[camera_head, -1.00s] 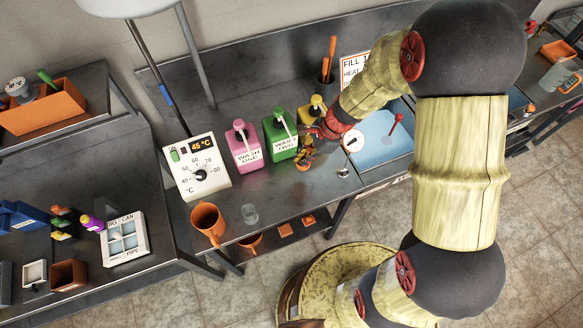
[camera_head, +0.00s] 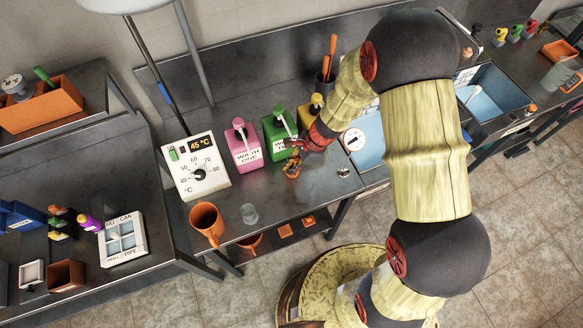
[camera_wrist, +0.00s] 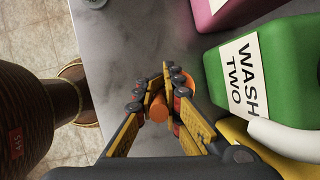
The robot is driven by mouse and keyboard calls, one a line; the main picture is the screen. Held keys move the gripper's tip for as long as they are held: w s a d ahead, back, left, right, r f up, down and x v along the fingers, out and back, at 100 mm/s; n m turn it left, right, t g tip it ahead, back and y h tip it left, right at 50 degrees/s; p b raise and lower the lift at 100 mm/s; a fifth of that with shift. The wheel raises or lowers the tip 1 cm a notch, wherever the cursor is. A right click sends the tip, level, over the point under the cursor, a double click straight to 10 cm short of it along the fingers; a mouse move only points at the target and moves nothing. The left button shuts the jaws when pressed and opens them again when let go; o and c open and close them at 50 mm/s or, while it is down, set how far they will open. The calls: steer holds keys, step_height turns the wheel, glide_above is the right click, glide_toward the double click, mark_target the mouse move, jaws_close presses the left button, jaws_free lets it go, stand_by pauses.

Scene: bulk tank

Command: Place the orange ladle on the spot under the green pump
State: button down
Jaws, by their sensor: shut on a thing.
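The green pump bottle (camera_head: 275,148), its label partly covered, stands between the pink and yellow bottles. In the wrist view the green bottle (camera_wrist: 285,62) reads WASH TWO, and its pale spout is at the lower right. My gripper (camera_head: 292,166) is just in front of the green bottle, over the counter. It is shut on the orange ladle (camera_wrist: 158,108), which shows as an orange piece between the fingers in the wrist view. Most of the ladle is hidden by the fingers. The spot under the pump is not clearly visible.
The pink bottle (camera_head: 244,152) stands left of the green one and the yellow bottle (camera_head: 309,112) right of it. A temperature box (camera_head: 196,170) is at left. Counter between is clear.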

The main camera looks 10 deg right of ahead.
steer(key=shift+f, duration=0.2)
steer(key=c, duration=2)
jaws_free()
steer(key=shift+o, duration=0.4)
steer(key=shift+r, duration=0.1)
steer(key=s+d+r+n+t+p, duration=0.1)
steer(key=d+r+n, duration=0.15)
steer(key=r, duration=0.85)
steer(key=s+d+r+n+p, duration=0.1)
steer(key=d+r+n, duration=0.15)
steer(key=r, duration=0.85)
steer(key=s+d+r+n+t+h, duration=0.2)
steer(key=s+d+r+n, duration=0.2)
steer(key=s+r+n, duration=0.2)
steer(key=s+d+r+n+t+h, duration=0.2)
steer(key=s+d+r+n, duration=0.2)
steer(key=s+r, duration=0.5)
step_height(320, 180, up, 3)
steer(key=shift+s+d+f+n+h, duration=0.2)
steer(key=shift+s+n+h, duration=0.15)
steer(key=shift+n, duration=0.55)
